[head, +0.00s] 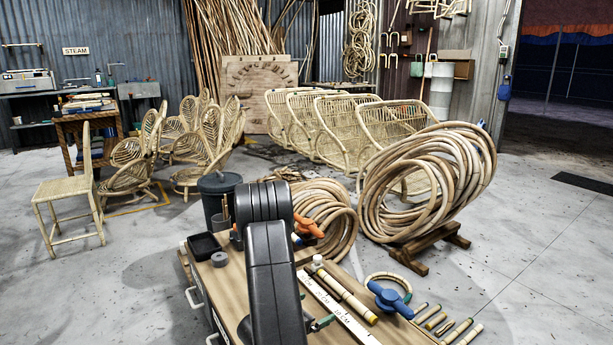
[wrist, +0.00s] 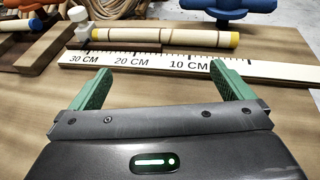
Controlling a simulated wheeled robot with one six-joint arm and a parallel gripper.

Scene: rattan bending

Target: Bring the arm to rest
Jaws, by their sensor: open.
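My gripper (wrist: 162,90) shows in the wrist view with its two green fingers spread wide and nothing between them. It is above the wooden bench top (wrist: 285,110), just on the near side of a white ruler board (wrist: 275,75) marked in centimetres. A rattan piece with yellow ends (wrist: 165,38) lies along the board's far side. In the head view my arm rises dark in front of the bench and hides part of it. The gripper is mostly hidden there; a bit of green finger shows beside the ruler board (head: 335,308).
A blue clamp (head: 390,298), a rattan ring (head: 392,278) and several short rattan pieces (head: 438,320) lie at the bench's right. An orange-handled tool (head: 308,227) and a black tray (head: 203,246) are farther back. Large rattan coils (head: 425,185) stand beyond the bench.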

